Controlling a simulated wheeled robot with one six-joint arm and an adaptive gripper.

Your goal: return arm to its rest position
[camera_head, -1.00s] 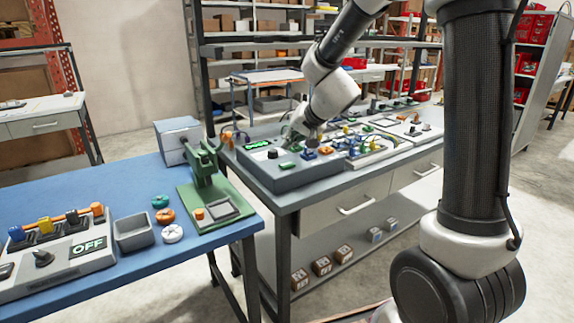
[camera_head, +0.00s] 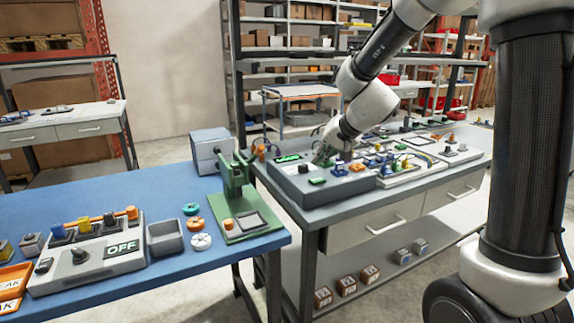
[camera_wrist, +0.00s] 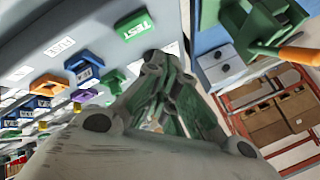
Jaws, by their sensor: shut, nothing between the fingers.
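My arm reaches down over the grey table (camera_head: 400,213) in the head view. My gripper (camera_head: 325,156) is shut and empty, just above the grey control box (camera_head: 318,193), near its green display (camera_head: 288,158) and black knob (camera_head: 303,168). In the wrist view my gripper (camera_wrist: 165,85) fills the middle, its green-padded fingers together. A green TEST button (camera_wrist: 134,26) shows beyond it to the upper left. I cannot tell whether the fingertips touch the box.
A green stand (camera_head: 235,183) and a grey box (camera_head: 210,148) are left of my gripper, on the blue table (camera_head: 140,195). Blue, yellow and green parts (camera_head: 375,162) crowd the grey table to its right. An OFF panel (camera_head: 95,252) sits at left.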

